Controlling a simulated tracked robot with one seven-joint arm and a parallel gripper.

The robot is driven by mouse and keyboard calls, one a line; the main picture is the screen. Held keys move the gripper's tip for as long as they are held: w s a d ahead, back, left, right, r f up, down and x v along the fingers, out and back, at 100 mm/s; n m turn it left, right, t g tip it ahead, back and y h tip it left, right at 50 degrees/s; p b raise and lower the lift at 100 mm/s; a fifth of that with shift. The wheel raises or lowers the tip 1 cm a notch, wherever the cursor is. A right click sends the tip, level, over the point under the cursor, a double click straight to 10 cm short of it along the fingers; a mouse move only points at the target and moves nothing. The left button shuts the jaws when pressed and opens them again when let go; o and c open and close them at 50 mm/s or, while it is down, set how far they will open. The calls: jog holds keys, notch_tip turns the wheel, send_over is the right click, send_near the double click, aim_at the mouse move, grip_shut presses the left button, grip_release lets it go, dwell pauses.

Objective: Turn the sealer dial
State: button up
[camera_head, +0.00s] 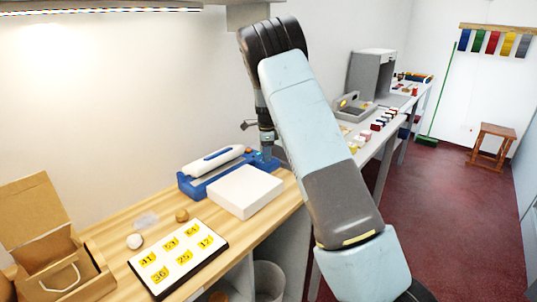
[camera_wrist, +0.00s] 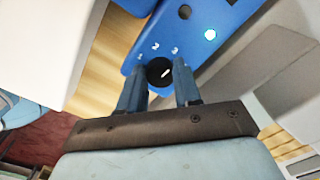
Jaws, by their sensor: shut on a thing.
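The blue sealer (camera_head: 187,187) with a white bar lies on the wooden counter against the wall. In the wrist view, its blue face (camera_wrist: 190,30) carries the numbers 1, 2 and 3 around a black dial (camera_wrist: 159,71). The dial's white mark slants up and right, roughly toward the 3. My gripper (camera_wrist: 160,82) has one finger on each side of the dial and is shut on it. In the head view, my gripper (camera_head: 266,142) is at the sealer's right end; the arm and wrist partly cover that end, and the dial is hidden there.
A white box (camera_head: 245,192) stands just in front of the sealer. A board with yellow number tags (camera_head: 178,258) and an open cardboard box (camera_head: 45,240) lie nearer. A lit lamp (camera_wrist: 210,34) shows on the sealer's face. The wall is close behind.

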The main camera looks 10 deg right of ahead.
jog(key=shift+w+a+r, duration=0.15)
jog(key=shift+w+r, duration=0.05)
jog(key=shift+w, duration=0.05)
jog(key=o, duration=1)
jog(key=shift+s+f, duration=0.1)
jog(key=shift+f, duration=0.05)
jog(key=shift+o, duration=0.2)
notch_tip(320, 180, up, 14)
jog(key=shift+f, duration=0.15)
